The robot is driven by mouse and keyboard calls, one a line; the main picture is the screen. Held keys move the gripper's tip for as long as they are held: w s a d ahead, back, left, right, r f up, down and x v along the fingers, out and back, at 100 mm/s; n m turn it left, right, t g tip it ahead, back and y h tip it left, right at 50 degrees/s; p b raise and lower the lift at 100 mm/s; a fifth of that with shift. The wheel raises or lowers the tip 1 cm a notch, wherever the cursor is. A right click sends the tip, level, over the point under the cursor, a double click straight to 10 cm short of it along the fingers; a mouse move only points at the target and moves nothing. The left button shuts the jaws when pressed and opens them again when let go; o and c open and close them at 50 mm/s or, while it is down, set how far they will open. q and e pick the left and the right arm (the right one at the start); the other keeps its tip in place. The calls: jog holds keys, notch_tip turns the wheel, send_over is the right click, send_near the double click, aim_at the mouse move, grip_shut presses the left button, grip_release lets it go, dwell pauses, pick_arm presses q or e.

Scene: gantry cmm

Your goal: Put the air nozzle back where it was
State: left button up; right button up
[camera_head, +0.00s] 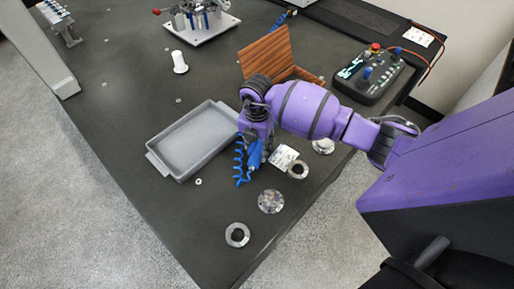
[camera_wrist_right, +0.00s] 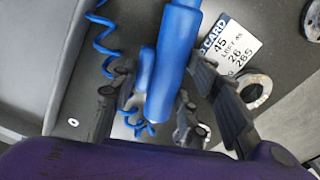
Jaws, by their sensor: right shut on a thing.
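The blue air nozzle (camera_head: 254,154) is held in my right gripper (camera_head: 256,140), just right of the grey tray. Its coiled blue hose (camera_head: 240,165) hangs beside it on the tray side. In the right wrist view the nozzle's blue body (camera_wrist_right: 173,65) stands between the two dark fingers of the right gripper (camera_wrist_right: 155,105), with the hose coil (camera_wrist_right: 103,38) to its left. The nozzle's tip is hard to make out, and I cannot tell whether it touches the table. My left gripper is not in view.
The grey tray (camera_head: 157,160) is empty. Right of the nozzle lie a printed card (camera_head: 284,157) and a metal ring (camera_head: 298,170). A metal disc (camera_head: 271,201) and another ring (camera_head: 237,235) lie nearer.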

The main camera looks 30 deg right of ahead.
jog(key=shift+f, duration=0.9)
jog(key=o, duration=0.7)
notch_tip(320, 180, up, 12)
jog(key=shift+r+p, duration=0.15)
jog(key=shift+p, duration=0.25)
